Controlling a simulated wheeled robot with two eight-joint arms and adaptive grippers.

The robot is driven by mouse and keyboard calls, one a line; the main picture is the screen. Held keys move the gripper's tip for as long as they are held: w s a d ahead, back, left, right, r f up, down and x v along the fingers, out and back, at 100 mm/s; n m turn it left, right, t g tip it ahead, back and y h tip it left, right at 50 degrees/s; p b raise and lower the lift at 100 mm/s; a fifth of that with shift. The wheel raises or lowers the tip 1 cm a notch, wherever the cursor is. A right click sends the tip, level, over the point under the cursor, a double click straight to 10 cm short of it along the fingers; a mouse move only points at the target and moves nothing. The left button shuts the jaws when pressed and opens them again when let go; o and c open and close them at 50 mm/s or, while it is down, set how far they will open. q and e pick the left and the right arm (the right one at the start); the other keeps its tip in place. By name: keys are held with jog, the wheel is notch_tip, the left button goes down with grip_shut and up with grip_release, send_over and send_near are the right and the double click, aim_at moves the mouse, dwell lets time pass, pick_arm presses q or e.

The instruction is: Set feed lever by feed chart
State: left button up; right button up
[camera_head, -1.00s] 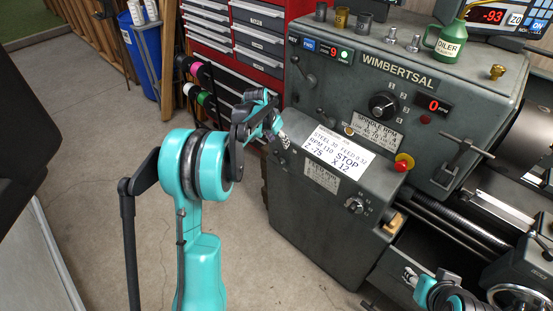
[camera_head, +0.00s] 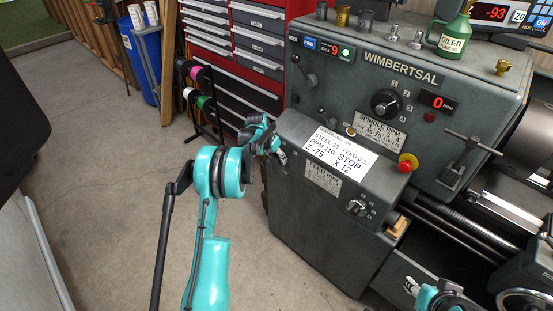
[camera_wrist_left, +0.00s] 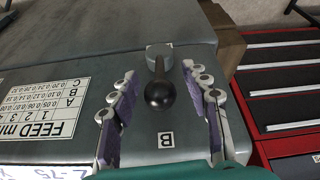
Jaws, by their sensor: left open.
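The feed lever (camera_wrist_left: 160,90), a short arm with a black ball knob, shows in the left wrist view on the gearbox's grey face. My left gripper (camera_wrist_left: 162,112) is open, one finger on each side of the knob, with gaps visible. A B label sits beside the knob; a label by the pivot is too small to read. The feed chart (camera_wrist_left: 38,108) appears upside down there, and on the gearbox front (camera_head: 323,177) in the head view. My left gripper (camera_head: 279,153) is at the gearbox's left end, hiding the lever. My right gripper (camera_head: 411,286) is small at the bottom right.
A white job card (camera_head: 340,150) lies on the gearbox top; it reads steel, feed, RPM 110, stop Z -75, X 12. A selector knob (camera_head: 356,207) and red stop button (camera_head: 407,163) are nearby. A red tool cabinet (camera_head: 258,60) stands behind. Floor at left is clear.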

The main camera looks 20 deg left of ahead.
pick_arm(q)
grip_shut()
jog(key=shift+d, duration=0.1)
dwell(0.5)
jog(key=shift+s+d+f+m+t+y+b, duration=0.2)
jog(key=shift+d+t+y+b, duration=0.15)
jog(key=shift+d+y, duration=0.4)
jog(key=shift+s+d+f+m+t+y+b, duration=0.2)
jog(key=shift+d+y+b, duration=0.3)
jog(key=shift+y, duration=0.55)
jog(key=shift+s+d+f+m+t+y+b, duration=0.15)
jog(key=shift+s+d+m+t+y+b, duration=0.15)
jog(key=shift+d+y, duration=0.45)
jog(key=shift+a+y, duration=0.1)
jog(key=shift+y, duration=0.15)
grip_release()
